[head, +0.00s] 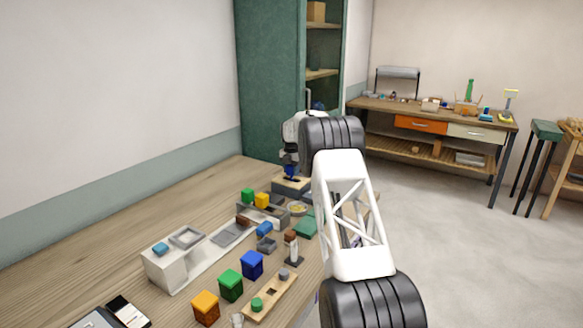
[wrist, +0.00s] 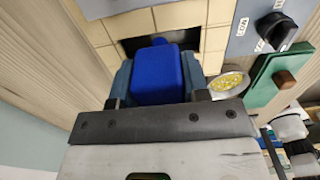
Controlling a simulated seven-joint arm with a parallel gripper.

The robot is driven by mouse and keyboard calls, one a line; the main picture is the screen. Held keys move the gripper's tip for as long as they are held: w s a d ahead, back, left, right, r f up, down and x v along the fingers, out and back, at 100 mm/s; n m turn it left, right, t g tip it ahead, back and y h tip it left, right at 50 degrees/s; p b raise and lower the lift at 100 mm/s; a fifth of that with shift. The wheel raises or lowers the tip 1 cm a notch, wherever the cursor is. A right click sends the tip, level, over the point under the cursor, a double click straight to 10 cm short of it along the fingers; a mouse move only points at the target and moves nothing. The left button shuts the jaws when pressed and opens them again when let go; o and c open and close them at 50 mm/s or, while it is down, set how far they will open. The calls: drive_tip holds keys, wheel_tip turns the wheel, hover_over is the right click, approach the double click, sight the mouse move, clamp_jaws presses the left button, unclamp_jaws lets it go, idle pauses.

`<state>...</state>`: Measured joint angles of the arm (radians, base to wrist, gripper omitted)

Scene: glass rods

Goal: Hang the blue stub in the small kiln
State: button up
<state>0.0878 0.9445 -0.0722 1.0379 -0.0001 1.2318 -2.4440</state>
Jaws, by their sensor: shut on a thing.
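My gripper (wrist: 158,88) is shut on the blue stub (wrist: 157,70), a rounded bright blue block between the two fingers in the wrist view. Its far end lies over the dark square opening (wrist: 190,37) in the tan brick top of the small kiln (wrist: 220,14). I cannot tell how far the stub reaches into the opening. In the head view my gripper (head: 291,160) is at the far end of the bench, with the blue stub (head: 290,171) below it, just above the small kiln (head: 291,188). My arm hides part of that area.
A dish of yellow bits (wrist: 230,82) and a green board (wrist: 270,85) lie beside the kiln. A grey panel with a black knob (wrist: 277,30) adjoins it. Nearer are a pale box (head: 168,268), coloured blocks (head: 231,285) and a wooden rack (head: 270,299). The bench's left side is clear.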

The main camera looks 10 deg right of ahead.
drive_tip(key=shift+f, duration=0.9)
drive_tip(key=o, duration=1)
drive_tip(key=shift+r, duration=3.85)
